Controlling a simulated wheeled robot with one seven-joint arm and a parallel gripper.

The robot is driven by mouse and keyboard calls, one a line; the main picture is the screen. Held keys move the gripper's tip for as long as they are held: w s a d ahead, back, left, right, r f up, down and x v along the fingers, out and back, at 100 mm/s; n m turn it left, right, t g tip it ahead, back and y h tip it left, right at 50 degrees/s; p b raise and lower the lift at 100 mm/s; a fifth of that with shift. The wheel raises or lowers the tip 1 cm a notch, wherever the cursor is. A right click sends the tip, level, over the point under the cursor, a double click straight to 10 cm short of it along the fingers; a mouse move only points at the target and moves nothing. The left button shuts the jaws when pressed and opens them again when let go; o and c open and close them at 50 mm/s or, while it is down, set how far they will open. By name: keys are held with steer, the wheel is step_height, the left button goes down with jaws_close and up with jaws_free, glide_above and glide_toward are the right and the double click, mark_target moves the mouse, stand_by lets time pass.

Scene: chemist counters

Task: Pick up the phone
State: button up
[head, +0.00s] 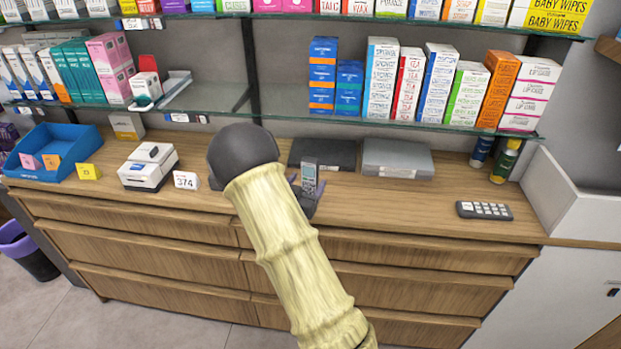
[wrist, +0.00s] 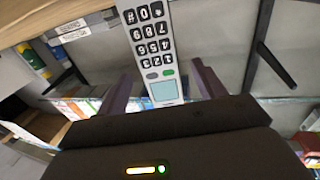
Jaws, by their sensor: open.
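The phone (head: 309,177) is a grey cordless handset with a small screen and dark number keys. In the head view it stands upright near the back of the wooden counter, just beyond the end of my arm. In the wrist view the phone (wrist: 158,45) appears upside down, its screen toward my gripper. My gripper (wrist: 163,88) is open, with one dark finger on each side of the phone. I cannot tell whether either finger touches it.
The counter (head: 400,208) also holds a dark keypad (head: 484,210), a grey flat box (head: 397,158), a white card printer (head: 148,166), a number sign (head: 186,181) and a blue tray (head: 30,166). Glass shelves (head: 210,98) with boxes hang above. The front right counter is mostly clear.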

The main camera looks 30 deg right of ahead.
mark_target(309, 179)
steer(key=shift+w+d, duration=0.1)
steer(key=p+x, duration=0.1)
steer(key=x, duration=0.3)
steer(key=shift+d+r, duration=0.1)
steer(key=shift+r, duration=0.1)
steer(key=shift+w+d+f+p, duration=0.1)
steer(key=shift+w+d+p, duration=0.2)
steer(key=shift+w, duration=0.05)
steer(key=c, duration=1.1)
step_height(309, 179, up, 10)
steer(key=shift+r+b, duration=0.1)
steer(key=shift+b, duration=0.3)
